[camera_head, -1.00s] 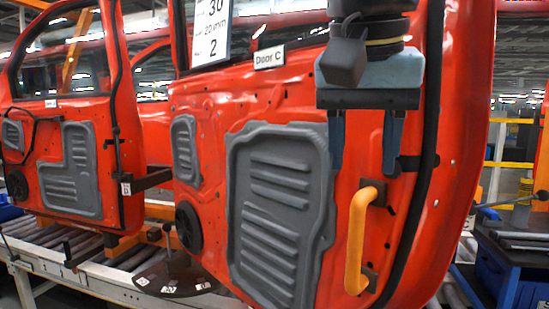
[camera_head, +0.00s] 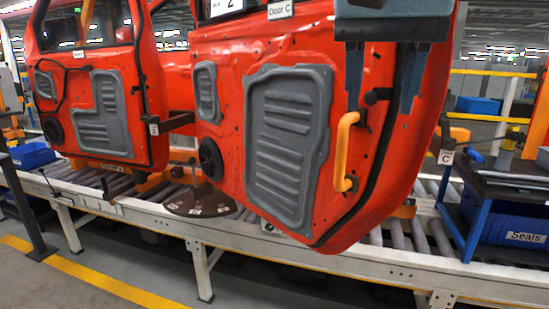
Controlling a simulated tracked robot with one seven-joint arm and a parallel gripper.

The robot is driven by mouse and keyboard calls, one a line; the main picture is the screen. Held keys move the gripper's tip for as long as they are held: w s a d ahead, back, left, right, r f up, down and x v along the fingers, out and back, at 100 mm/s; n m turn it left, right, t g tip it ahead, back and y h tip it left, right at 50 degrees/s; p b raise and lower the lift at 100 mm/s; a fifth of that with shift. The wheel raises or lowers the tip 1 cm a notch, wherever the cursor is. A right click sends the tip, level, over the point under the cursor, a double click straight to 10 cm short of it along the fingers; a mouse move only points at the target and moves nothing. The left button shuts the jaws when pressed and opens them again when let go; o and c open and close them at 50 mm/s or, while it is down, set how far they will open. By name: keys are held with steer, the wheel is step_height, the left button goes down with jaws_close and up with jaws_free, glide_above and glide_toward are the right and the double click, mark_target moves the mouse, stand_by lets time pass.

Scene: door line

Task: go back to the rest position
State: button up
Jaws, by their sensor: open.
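My gripper (camera_head: 382,88) hangs at the top right in the head view, its two blue-grey fingers pointing down and apart. It is open and nothing shows between the fingers. Behind it is the red door labelled Door C (camera_head: 225,160), with a grey ribbed panel (camera_head: 288,140). The door's yellow-orange handle (camera_head: 342,152) stands upright below and a little left of the fingers. The gripper appears apart from the handle. The upper part of my gripper is cut off by the picture's top edge.
A second red door (camera_head: 150,75) hangs at the left. A white roller conveyor (camera_head: 150,212) runs below the doors. At the right stand a blue-framed cart (camera_head: 475,225) and a blue bin marked Seals (camera_head: 520,232). A blue bin (camera_head: 32,156) is at the far left. Floor shows in front.

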steer(key=w+d+f+n, duration=0.1)
steer(key=w+d+f, duration=0.1)
steer(key=d+f, duration=0.2)
steer(key=w+d+f+n+t+y, duration=0.1)
steer(key=w+d+f, duration=0.2)
steer(key=f, duration=0.7)
steer(key=w+d+f+n, duration=0.2)
steer(key=w+d+f, duration=0.1)
steer(key=d+f, duration=0.2)
step_height(320, 180, down, 2)
steer(key=shift+f+y, duration=0.25)
steer(key=shift+y, duration=0.05)
steer(key=shift+w, duration=0.1)
stand_by(0.7)
